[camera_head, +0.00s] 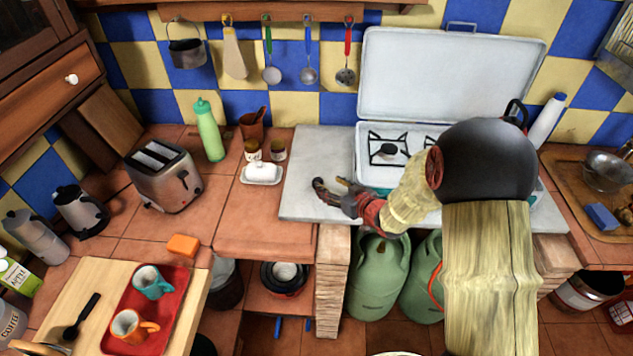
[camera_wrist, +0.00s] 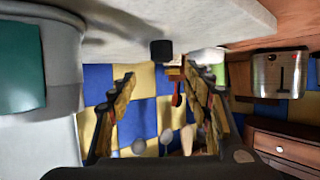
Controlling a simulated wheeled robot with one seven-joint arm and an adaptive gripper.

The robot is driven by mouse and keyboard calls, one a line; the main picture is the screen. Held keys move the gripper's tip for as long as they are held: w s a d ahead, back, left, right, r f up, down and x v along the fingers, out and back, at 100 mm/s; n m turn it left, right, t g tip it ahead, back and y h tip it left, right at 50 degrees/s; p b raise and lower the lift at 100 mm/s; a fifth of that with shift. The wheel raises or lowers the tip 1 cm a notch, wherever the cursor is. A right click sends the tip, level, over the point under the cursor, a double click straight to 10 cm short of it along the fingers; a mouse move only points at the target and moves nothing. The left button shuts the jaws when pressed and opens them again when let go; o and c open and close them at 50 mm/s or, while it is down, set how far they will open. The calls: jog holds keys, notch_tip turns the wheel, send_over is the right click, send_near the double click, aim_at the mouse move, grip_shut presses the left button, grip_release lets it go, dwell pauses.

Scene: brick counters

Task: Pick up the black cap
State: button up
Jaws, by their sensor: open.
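A small black block-like thing, which looks like the black cap (camera_wrist: 161,50), shows in the wrist view by the edge of the pale slab. It lies ahead of my open fingers, between their lines and apart from them. My gripper (camera_wrist: 161,73) is empty. In the head view my gripper (camera_head: 330,186) is low over the grey slab (camera_head: 308,157), left of the white camping stove (camera_head: 450,75), fingers pointing left. There I cannot tell the cap apart from the dark fingers.
A butter dish (camera_head: 262,173), small jars and a green bottle (camera_head: 209,130) stand left of the slab. A toaster (camera_head: 163,176) is farther left. A round black piece (camera_head: 388,151) sits on the stove. Utensils hang on the tiled wall. The slab's left part is mostly clear.

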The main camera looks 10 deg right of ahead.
aim_at(320, 182)
jog(key=b+x, duration=0.1)
jog(key=x, duration=0.3)
jog(key=f+b+x, duration=0.1)
jog(key=x, duration=0.2)
jog(key=shift+s+a+f+b, duration=0.1)
jog(key=shift+s+a+b, duration=0.1)
jog(key=shift+b, duration=0.1)
jog(key=shift+c, duration=0.3)
jog(key=c, duration=0.8)
jog(key=shift+c, duration=0.4)
